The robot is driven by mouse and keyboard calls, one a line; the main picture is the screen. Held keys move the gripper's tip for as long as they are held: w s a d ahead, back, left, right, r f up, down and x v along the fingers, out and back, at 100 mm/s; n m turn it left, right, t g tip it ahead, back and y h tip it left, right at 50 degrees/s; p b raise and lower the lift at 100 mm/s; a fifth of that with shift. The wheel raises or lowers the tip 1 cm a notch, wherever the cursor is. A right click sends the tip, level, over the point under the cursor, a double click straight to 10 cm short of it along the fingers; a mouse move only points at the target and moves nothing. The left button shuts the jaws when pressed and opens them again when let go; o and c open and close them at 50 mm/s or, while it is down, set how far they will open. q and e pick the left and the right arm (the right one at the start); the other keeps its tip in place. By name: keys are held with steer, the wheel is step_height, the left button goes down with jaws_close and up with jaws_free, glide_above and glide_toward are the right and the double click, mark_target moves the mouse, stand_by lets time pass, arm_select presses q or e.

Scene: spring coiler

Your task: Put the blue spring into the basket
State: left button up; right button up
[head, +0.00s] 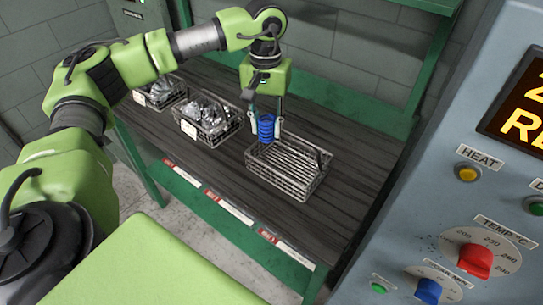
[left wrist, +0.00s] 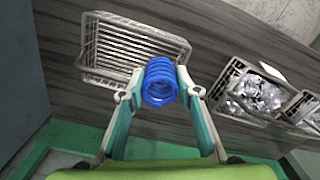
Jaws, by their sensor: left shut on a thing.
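The blue spring (head: 266,128) is held upright between the fingers of my left gripper (head: 265,118). In the left wrist view the spring (left wrist: 160,82) sits between the two fingertips of the left gripper (left wrist: 160,90), which are shut on it. The empty wire basket (head: 288,171) stands on the dark wooden table, and the spring is by its back left edge, seemingly above the rim. The basket (left wrist: 133,48) also shows just beyond the spring in the left wrist view. My right gripper is in neither view.
Two wire baskets with silvery parts, a nearer one (head: 207,121) and a farther one (head: 160,92), stand left on the table (head: 345,170). A grey control panel (head: 450,225) with knobs fills the right side. Bare table lies right of the empty basket.

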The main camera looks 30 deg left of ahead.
arm_select(q)
step_height(320, 180, down, 7)
steer(key=shift+p, duration=0.65)
step_height(320, 180, down, 4)
steer(key=shift+f+p, duration=0.2)
steer(key=shift+p, duration=0.25)
steer(key=shift+f+b, duration=0.35)
steer(key=o, duration=1.2)
steer(key=shift+o, duration=0.2)
steer(key=shift+r, duration=0.15)
